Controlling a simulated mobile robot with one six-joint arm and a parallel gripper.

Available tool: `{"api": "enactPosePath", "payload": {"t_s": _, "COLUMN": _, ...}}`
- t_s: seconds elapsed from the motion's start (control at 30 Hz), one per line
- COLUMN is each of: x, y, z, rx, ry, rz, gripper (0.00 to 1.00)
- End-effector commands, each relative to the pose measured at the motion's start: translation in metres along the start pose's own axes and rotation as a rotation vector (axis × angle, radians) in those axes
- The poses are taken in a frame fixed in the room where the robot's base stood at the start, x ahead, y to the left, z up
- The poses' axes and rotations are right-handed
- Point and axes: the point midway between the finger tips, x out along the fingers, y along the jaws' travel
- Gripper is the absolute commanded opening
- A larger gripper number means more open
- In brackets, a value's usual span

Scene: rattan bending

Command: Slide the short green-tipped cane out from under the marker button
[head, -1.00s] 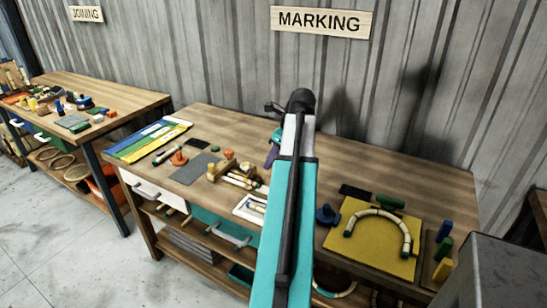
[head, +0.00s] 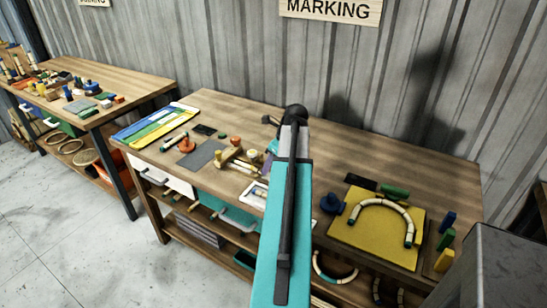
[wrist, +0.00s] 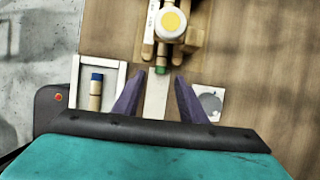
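In the wrist view my gripper (wrist: 160,76) is open, its two purple fingers spread over a pale strip (wrist: 156,100). The short green-tipped cane (wrist: 161,58) shows its green end just ahead of and between the fingertips, apart from both. Its rear part runs under the marker and is hidden. The marker button (wrist: 170,22), yellow with a white rim, stands above it at the top of the view. In the head view the wooden marker fixture (head: 228,154) is left of my arm, which mostly hides the gripper; a purple piece of it (head: 270,149) shows.
A white-framed tray (wrist: 77,95) holding a blue-tipped cane (wrist: 96,90) lies left of the fingers. A white card with a grey disc (wrist: 209,102) lies close right. In the head view a yellow board (head: 345,228) with a bent cane lies right of my arm.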

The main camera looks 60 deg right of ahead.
Motion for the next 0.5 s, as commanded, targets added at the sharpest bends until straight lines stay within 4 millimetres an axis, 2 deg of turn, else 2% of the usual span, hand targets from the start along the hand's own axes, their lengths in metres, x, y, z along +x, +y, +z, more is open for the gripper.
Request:
{"api": "enactPosePath", "payload": {"t_s": 0.2, "x": 0.021, "y": 0.0, "z": 0.001, "rx": -0.001, "ry": 0.001, "rz": 0.001, "gripper": 0.38}}
{"api": "enactPosePath", "payload": {"t_s": 0.5, "x": 0.034, "y": 0.001, "z": 0.0, "rx": -0.001, "ry": 0.0, "rz": 0.0, "gripper": 0.38}}
